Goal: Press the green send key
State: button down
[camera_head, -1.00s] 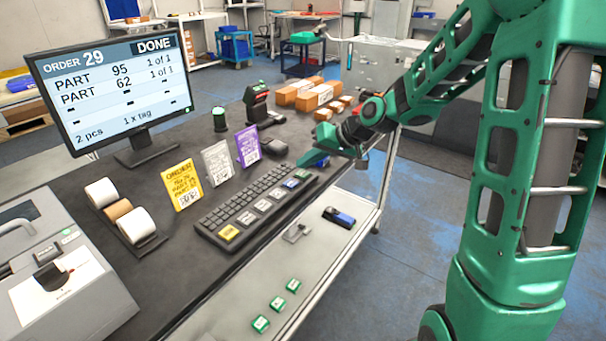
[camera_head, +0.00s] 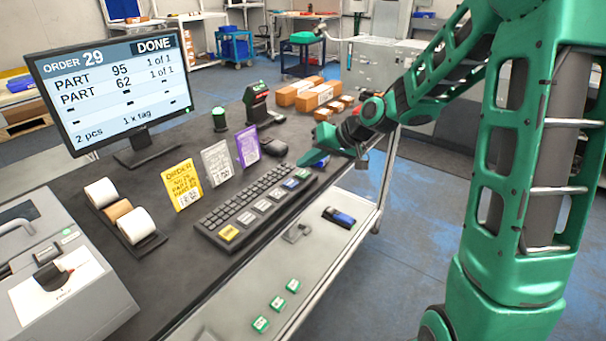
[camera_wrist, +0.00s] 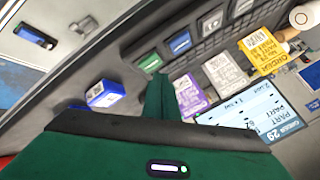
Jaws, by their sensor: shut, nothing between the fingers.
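The green send key (camera_head: 303,174) is at the far right end of the dark keyboard (camera_head: 216,219), next to a blue key (camera_head: 291,183). In the wrist view the green key (camera_wrist: 150,62) lies just beyond my fingertips, with the blue key (camera_wrist: 179,42) beside it. My gripper (camera_head: 322,138) is shut and empty. The shut fingers also show in the wrist view (camera_wrist: 160,82). The monitor (camera_head: 115,85) reads ORDER 29 and DONE, with two parts listed 1 of 1.
A blue-and-white box (camera_wrist: 104,93) lies near the keyboard's end, below my gripper. Yellow (camera_head: 183,185), white (camera_head: 216,163) and purple (camera_head: 247,146) cards stand behind the keyboard. A blue-black item (camera_head: 339,217) and several green tags lie on the front ledge. Cardboard boxes (camera_head: 316,97) stand farther back.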

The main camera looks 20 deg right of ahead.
aim_at(307, 175)
jog(key=shift+f, duration=0.1)
dwell(0.3)
jog(key=shift+s+f, duration=0.1)
jog(key=shift+f, duration=0.15)
jog(key=shift+f, duration=0.45)
dwell(0.7)
jog(key=shift+r, duration=0.15)
dwell(0.3)
jog(key=shift+r, duration=0.7)
jog(key=shift+r, duration=2.5)
